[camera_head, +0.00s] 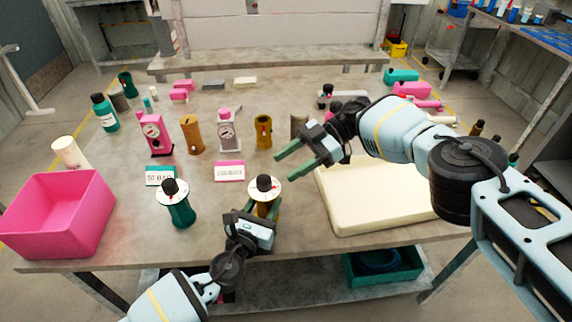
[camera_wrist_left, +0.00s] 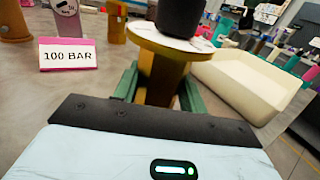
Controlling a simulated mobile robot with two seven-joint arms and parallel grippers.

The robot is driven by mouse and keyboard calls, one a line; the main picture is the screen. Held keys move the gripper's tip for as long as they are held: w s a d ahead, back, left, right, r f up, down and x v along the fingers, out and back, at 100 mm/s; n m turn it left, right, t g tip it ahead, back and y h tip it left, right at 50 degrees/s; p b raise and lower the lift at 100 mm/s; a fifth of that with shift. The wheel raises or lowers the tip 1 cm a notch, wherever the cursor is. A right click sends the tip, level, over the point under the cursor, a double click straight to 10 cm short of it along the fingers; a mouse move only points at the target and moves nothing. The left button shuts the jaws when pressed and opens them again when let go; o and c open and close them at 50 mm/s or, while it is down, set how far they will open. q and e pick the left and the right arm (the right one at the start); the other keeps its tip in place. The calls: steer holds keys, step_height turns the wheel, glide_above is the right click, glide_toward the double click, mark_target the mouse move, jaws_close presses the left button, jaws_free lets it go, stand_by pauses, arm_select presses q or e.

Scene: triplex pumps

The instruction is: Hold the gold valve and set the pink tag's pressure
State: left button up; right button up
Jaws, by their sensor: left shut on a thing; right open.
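The gold valve (camera_head: 264,208) stands upright on the table, with a white dial disc and a black knob (camera_head: 264,183) on top. In the left wrist view the valve's gold body (camera_wrist_left: 160,78) is between my left gripper's green fingers. My left gripper (camera_head: 259,214) is shut on the gold valve. The pink tag (camera_head: 229,171) stands behind it; in the left wrist view the pink tag (camera_wrist_left: 67,55) reads "100 BAR". My right gripper (camera_head: 308,154) is open and empty, above the table to the right of and behind the valve. The dial's markings are too small to read.
A green valve (camera_head: 177,204) with a similar dial stands to the left, before a teal tag (camera_head: 160,175). A pink bin (camera_head: 62,213) is at the left edge. A cream tray (camera_head: 378,198) lies to the right. Pumps, gauges and bottles stand behind.

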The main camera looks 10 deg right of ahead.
arm_select(q)
steer(key=o, duration=1.3)
steer(key=v, duration=1.2)
